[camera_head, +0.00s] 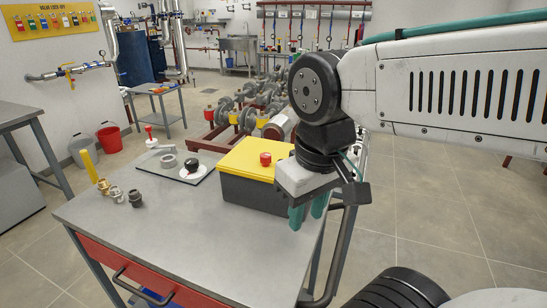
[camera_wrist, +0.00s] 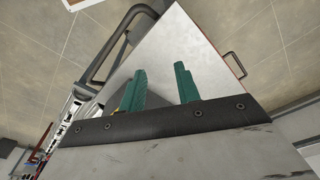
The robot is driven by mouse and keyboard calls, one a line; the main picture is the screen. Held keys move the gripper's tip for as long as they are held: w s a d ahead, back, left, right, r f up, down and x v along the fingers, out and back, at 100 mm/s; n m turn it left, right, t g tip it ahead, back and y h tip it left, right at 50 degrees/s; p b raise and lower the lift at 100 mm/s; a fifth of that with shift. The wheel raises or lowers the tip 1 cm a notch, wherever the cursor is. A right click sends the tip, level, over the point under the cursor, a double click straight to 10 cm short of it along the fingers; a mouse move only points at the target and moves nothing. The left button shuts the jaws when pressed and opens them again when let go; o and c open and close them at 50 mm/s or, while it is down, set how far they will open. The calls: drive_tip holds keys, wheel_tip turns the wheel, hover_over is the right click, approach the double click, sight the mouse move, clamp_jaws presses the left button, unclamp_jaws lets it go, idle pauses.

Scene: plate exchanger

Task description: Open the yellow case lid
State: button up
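The yellow case is a dark grey box (camera_head: 250,193) with a yellow lid (camera_head: 243,158), standing on the metal table. The lid lies flat and closed, with a red knob (camera_head: 265,159) on top. My gripper (camera_head: 307,212) hangs at the right side of the case, its teal fingers pointing down near the table's right edge. In the wrist view my gripper (camera_wrist: 160,88) shows two fingers apart with nothing between them. It partly hides the right end of the case in the head view. I cannot tell whether it touches the case.
A panel with a black knob (camera_head: 191,165) lies left of the case on the table (camera_head: 190,240). The front tabletop is clear. Red pipe racks (camera_head: 215,138) stand behind.

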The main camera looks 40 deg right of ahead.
drive_tip(key=w+d+r+n+h, duration=0.1)
drive_tip(key=w+d+n, duration=0.2)
drive_tip(key=w+d, duration=0.55)
drive_tip(key=w+d+r+n+h, duration=0.1)
drive_tip(key=w+d+n, duration=0.35)
drive_tip(key=w, duration=0.75)
drive_tip(key=shift+m, duration=0.45)
drive_tip(key=x, duration=0.7)
drive_tip(key=shift+w+a, duration=0.1)
clamp_jaws()
